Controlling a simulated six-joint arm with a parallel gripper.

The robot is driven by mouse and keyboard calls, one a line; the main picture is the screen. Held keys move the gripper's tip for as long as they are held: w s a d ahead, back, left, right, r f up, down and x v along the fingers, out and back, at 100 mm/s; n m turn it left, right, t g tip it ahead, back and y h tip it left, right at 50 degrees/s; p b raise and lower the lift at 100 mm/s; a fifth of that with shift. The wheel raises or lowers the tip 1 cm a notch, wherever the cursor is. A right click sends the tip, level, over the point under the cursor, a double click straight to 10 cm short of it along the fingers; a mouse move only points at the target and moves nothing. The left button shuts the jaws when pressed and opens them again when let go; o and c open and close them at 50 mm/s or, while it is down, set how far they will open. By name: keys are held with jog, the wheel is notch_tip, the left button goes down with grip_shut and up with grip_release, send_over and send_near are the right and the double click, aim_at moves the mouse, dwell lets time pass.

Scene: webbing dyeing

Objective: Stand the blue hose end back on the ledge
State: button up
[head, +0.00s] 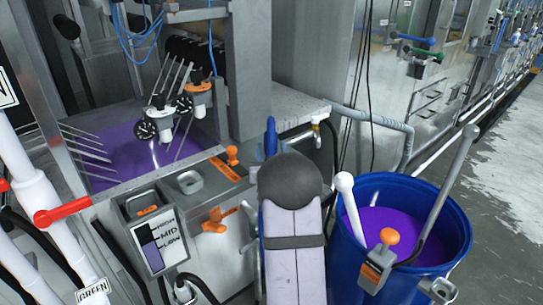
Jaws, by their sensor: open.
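My arm rises in the middle of the head view, and its dark round joint covers part of the ledge. My gripper does not show. A narrow blue upright piece (270,137) shows just above and behind that joint. I cannot tell whether it is the blue hose end or part of my arm; its lower part is hidden. No hose end clearly lies on the visible floor.
A blue barrel (452,222) of purple dye stands at the right, with a white-knobbed rod (346,190), a grey pole (447,185) and an orange-knobbed fitting (388,240). The purple bath (120,150) is at left. A red-handled valve (62,211) and level sign (163,240) stand in front.

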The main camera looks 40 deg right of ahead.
jog(key=shift+s+a, duration=0.45)
jog(key=shift+s, duration=0.1)
jog(key=shift+r, duration=0.1)
